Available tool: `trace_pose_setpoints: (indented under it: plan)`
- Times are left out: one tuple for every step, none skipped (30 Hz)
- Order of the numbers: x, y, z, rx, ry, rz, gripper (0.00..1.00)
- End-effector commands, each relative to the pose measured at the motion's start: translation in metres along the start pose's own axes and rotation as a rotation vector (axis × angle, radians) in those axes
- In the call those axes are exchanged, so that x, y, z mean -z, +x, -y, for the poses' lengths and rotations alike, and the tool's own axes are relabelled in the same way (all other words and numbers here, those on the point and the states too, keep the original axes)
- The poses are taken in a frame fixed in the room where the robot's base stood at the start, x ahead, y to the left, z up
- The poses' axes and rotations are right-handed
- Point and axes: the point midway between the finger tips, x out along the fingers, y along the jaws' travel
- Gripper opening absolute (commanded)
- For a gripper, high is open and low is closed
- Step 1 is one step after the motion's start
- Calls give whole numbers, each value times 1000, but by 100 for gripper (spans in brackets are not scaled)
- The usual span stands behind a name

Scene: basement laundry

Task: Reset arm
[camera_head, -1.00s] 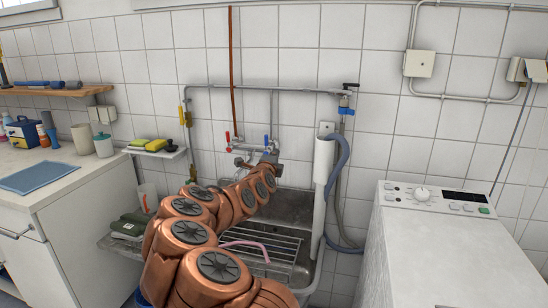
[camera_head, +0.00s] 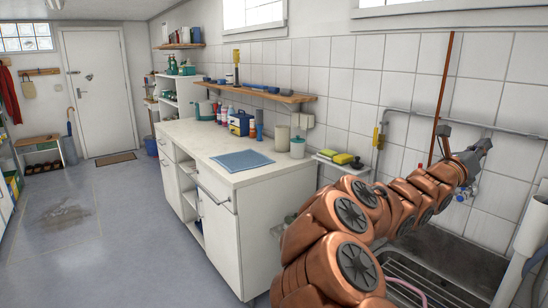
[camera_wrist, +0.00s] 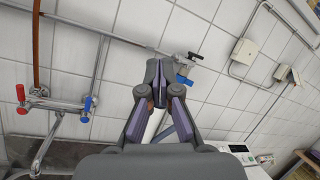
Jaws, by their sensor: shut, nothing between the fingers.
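My arm stretches from the bottom middle of the head view to the right, ahead of the tiled wall and above the sink (camera_head: 440,262). My gripper (camera_head: 485,148) is at its far end, in front of the wall tiles near the grey pipe. In the wrist view my gripper (camera_wrist: 160,88) is shut and empty, with its fingers drawn together. Past it are a blue-handled valve (camera_wrist: 185,75) and tiled wall. My arm hides part of the sink and the wall behind it.
The tap with red and blue handles (camera_wrist: 58,104) is left in the wrist view. A white counter (camera_head: 205,142) with a blue mat (camera_head: 242,160) stands left of my arm. A small shelf (camera_head: 338,163) holds sponges. Open floor (camera_head: 110,235) lies at left.

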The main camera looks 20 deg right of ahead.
Motion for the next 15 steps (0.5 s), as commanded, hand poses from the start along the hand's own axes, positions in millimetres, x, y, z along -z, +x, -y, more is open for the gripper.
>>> trace_pose_setpoints:
  plan:
    - [-15, -9, 16, 37, 117, -8, 0]
    - [-19, -14, 26, 62, 187, -17, 0]
    - [-23, -22, 38, 94, 284, -32, 0]
    - [-26, -28, 47, 118, 355, -44, 0]
    - [-28, -34, 56, 143, 427, -57, 0]
    - [-27, -43, 66, 176, 519, -77, 0]
    - [-26, -49, 74, 202, 586, -95, 0]
    - [-22, -56, 80, 227, 653, -117, 0]
    - [-17, -67, 88, 259, 739, -147, 0]
    - [-13, -75, 93, 284, 802, -173, 0]
    - [-8, -83, 97, 309, 865, -199, 0]
    - [0, -95, 102, 344, 944, -236, 0]
    - [6, -104, 104, 371, 1003, -268, 0]
    - [13, -114, 105, 397, 1058, -301, 0]
    - [22, -128, 106, 432, 1130, -350, 0]
